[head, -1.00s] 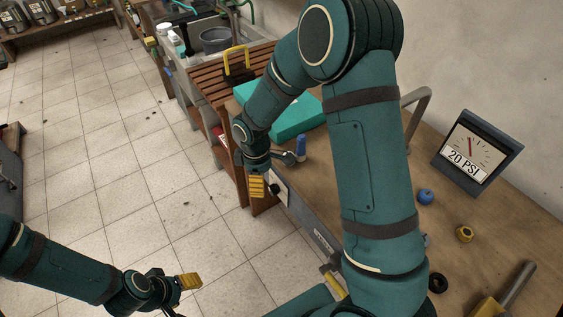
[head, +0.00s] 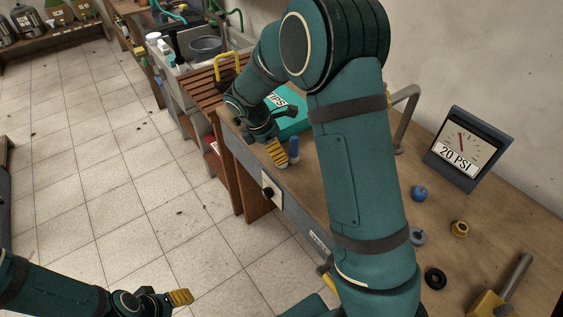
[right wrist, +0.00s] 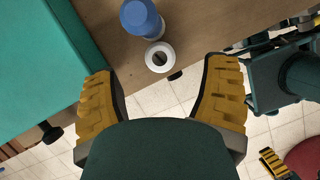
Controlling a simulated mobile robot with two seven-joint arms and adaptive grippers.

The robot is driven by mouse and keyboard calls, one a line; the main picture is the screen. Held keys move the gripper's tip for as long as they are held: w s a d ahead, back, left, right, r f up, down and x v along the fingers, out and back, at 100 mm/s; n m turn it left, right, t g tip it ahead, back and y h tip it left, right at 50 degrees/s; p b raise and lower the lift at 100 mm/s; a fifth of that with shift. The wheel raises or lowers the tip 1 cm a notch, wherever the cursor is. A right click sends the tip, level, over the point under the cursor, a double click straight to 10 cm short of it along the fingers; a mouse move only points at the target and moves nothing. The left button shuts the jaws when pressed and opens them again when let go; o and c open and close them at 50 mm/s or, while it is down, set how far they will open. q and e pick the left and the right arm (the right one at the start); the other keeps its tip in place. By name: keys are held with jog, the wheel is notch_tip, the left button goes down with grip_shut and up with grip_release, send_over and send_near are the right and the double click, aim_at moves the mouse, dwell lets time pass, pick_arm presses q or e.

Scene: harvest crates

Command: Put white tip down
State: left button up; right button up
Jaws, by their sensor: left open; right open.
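A white ring-shaped tip (right wrist: 159,57) with a dark centre lies at the bench's front edge in the right wrist view. A blue cylinder (right wrist: 142,18) is close beside it; I cannot tell whether they touch. The blue cylinder stands upright in the head view (head: 294,146), where I cannot make out the white tip. My right gripper (head: 277,152) is beside the blue cylinder. In the right wrist view its yellow fingers (right wrist: 165,105) are wide apart with nothing between them. My left gripper (head: 180,297) is open and empty over the floor at the lower left.
A teal box (head: 289,123) marked TIPS lies behind the blue cylinder. A gauge (head: 468,150) reading 20 PSI stands on the bench (head: 390,165). A blue knob (head: 419,193), a brass ring (head: 459,229), a grey ring (head: 417,237) and a black ring (head: 435,278) lie right of my arm.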

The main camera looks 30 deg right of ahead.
jog(key=shift+b+x, duration=0.9)
jog(key=shift+x, duration=1.85)
jog(key=shift+a, duration=0.15)
jog(key=c, duration=1.2)
